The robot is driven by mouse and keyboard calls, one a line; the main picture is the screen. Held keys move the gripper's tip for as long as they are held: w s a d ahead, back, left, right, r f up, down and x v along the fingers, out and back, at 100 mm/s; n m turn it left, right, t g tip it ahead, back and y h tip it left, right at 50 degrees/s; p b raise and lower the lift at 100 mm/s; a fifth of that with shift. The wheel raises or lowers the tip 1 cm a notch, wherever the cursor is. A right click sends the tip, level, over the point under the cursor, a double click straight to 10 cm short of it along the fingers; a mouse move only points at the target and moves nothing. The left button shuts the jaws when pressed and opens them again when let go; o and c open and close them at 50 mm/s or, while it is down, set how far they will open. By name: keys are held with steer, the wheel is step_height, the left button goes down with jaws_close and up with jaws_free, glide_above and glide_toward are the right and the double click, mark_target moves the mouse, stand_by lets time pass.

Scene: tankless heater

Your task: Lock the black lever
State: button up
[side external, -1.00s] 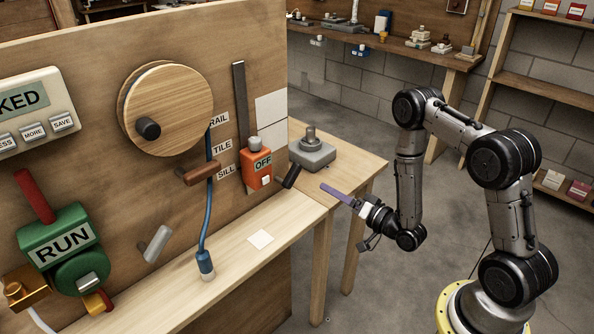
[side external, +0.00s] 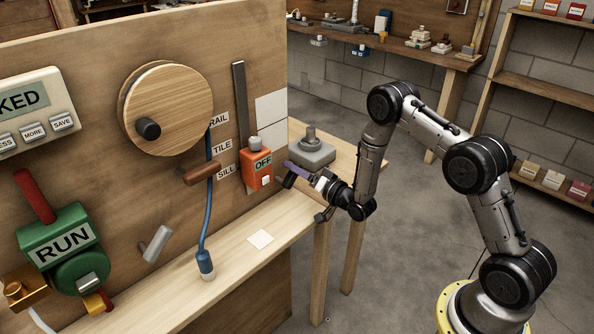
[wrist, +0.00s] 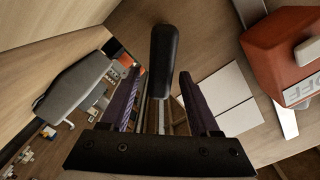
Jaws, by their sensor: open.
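The black lever (side external: 288,181) sticks out from the wooden panel, low and just right of the orange OFF box (side external: 257,171). In the wrist view the lever (wrist: 163,50) is a dark rounded bar with its end pointing between my purple fingers. My gripper (side external: 292,167) is open, its fingers reaching the lever from the right. In the wrist view one finger of my gripper (wrist: 160,74) is on each side of the lever, with gaps showing. I cannot tell whether either finger touches it. My fingers partly hide the lever in the side view.
A grey block with a knob (side external: 312,152) stands on the side table behind my gripper. The orange box (wrist: 285,50) is close on the right in the wrist view. A blue cable (side external: 208,210) and brown handle (side external: 201,175) are further left on the panel.

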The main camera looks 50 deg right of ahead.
steer(key=shift+c, duration=0.3)
jaws_close()
stand_by(1.2)
